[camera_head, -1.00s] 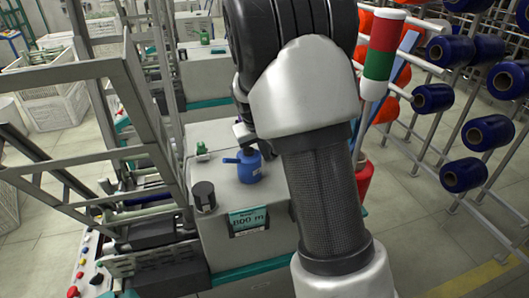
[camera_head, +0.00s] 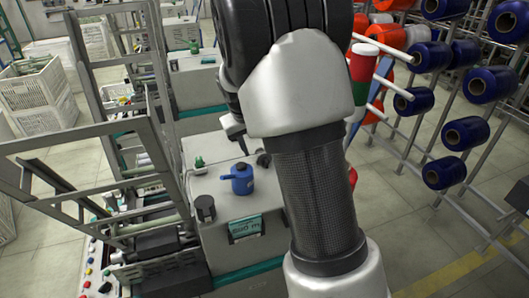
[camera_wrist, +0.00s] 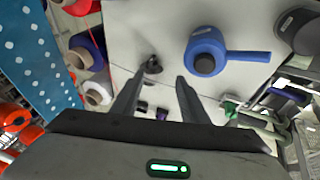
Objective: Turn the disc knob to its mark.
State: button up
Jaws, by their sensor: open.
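A small dark knob-like piece (camera_wrist: 152,65) stands on the pale machine top, between and just beyond my fingertips in the wrist view. It looks like the disc knob, but its mark is too small to make out. A dark piece (camera_head: 264,160) beside my arm in the head view may be the same one, partly hidden. My gripper (camera_wrist: 160,76) is open and empty, its fingers apart and pointing at the machine top. In the head view my gripper (camera_head: 236,142) is behind the blue can and mostly hidden by my arm.
A blue spouted can (camera_head: 240,180) stands close by; the wrist view also shows it (camera_wrist: 207,50). A black cylinder (camera_head: 205,208) stands at the near left, and a green fitting (camera_head: 199,162) behind. A metal frame rises at left; a bobbin rack (camera_head: 440,130) stands at right.

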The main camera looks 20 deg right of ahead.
jog(key=s+d+r+t+y+b, duration=0.15)
jog(key=s+d+r+b, duration=0.45)
jog(key=b, duration=0.6)
jog(key=shift+y, duration=0.45)
jog(key=x, duration=0.5)
jog(key=w+a+b+x, duration=0.1)
jog(key=x, duration=0.5)
jog(key=w+x, duration=0.1)
jog(key=x, duration=0.5)
jog(key=shift+a+r+b, duration=0.2)
jog(key=shift+a+b, duration=0.05)
jog(key=shift+b, duration=0.1)
